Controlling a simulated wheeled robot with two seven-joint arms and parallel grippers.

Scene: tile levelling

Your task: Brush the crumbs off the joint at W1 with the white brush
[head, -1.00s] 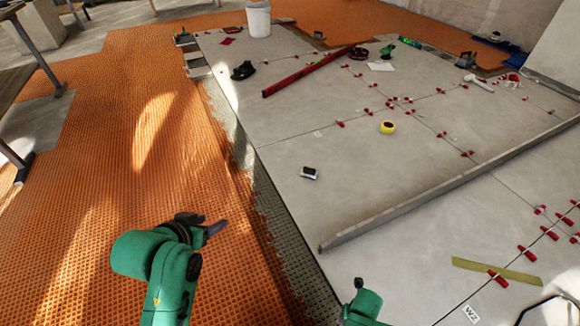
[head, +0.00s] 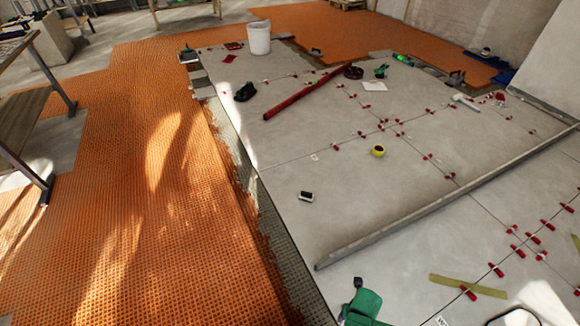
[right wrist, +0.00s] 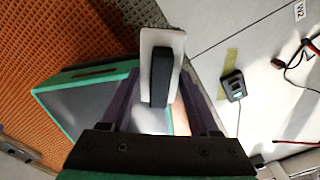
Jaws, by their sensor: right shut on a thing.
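My right gripper (right wrist: 160,78) shows in the right wrist view with its two dark fingers shut on a white plate-like tool with a dark block, which looks like the white brush (right wrist: 147,48). The head view shows only a green part of my right arm at the bottom edge; the brush is not visible there. Grey floor tiles (head: 290,225) meet at thin joints with red clips. A label reading W2 (right wrist: 299,10) lies at the wrist view's upper right. I cannot read a W1 label or make out crumbs. My left gripper is not in view.
A long grey straightedge (head: 440,205) crosses the tiles. An olive strip (head: 468,286) lies near red clips. Orange matting (head: 130,200) borders the left.

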